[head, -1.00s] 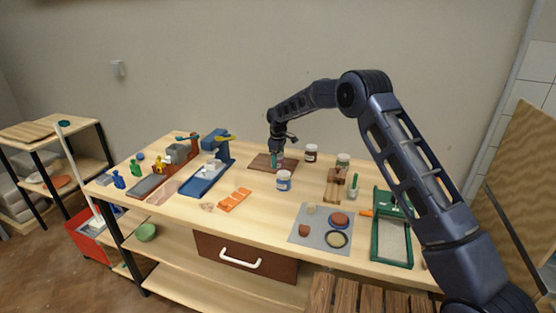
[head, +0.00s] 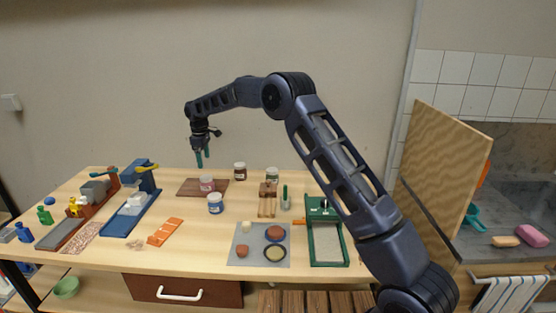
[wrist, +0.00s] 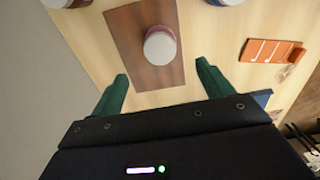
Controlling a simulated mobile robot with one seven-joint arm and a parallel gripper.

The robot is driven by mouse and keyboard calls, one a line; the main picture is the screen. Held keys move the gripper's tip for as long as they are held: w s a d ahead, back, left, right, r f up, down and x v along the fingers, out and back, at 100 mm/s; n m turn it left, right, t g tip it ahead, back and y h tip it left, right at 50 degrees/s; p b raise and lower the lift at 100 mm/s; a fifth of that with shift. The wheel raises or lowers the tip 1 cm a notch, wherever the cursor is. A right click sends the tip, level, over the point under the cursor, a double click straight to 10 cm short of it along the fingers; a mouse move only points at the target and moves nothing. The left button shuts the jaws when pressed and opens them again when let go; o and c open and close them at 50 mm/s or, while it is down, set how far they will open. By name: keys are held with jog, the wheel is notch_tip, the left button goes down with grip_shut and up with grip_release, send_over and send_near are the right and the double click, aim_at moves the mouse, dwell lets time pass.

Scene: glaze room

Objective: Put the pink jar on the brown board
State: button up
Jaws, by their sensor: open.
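The pink jar (head: 207,184) stands upright on the brown board (head: 188,188) near the back of the table. In the wrist view its white lid (wrist: 160,48) shows from above, with the board (wrist: 128,30) all around it. My gripper (head: 199,163) is raised above the board, a little left of the jar in the head view. Its green fingers (wrist: 162,72) are spread apart with nothing between them, clear of the jar.
A dark red jar (head: 240,171) stands behind right of the board, and a blue jar (head: 215,204) stands in front of it. An orange rack (head: 166,231) lies front left. A grey mat (head: 240,253) with bowls lies front right.

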jog(key=d+r+m+t, duration=0.1)
jog(key=d+r+m, duration=0.1)
jog(key=d+r, duration=0.65)
jog(key=d+r+m, duration=0.2)
jog(key=d+r, duration=0.4)
jog(key=d, duration=0.5)
jog(key=s+d+r+m+t, duration=0.15)
jog(key=s+d+r, duration=0.25)
jog(key=d, duration=0.6)
jog(key=s+d+r+m, duration=0.3)
jog(key=s+d+r, duration=0.1)
jog(key=d, duration=0.5)
jog(key=s+d+m, duration=0.5)
jog(key=s+d, duration=1)
jog(key=d, duration=0.2)
jog(key=s+d+f+m+t, duration=0.1)
jog(key=s+d+f+m, duration=0.1)
jog(key=s, duration=0.6)
jog(key=s+d+f+m+t, duration=0.1)
jog(key=s+d+f+m, duration=0.1)
jog(key=s+d+f, duration=0.2)
jog(key=s+d, duration=0.2)
jog(key=s, duration=0.2)
jog(key=shift+d+f, duration=0.25)
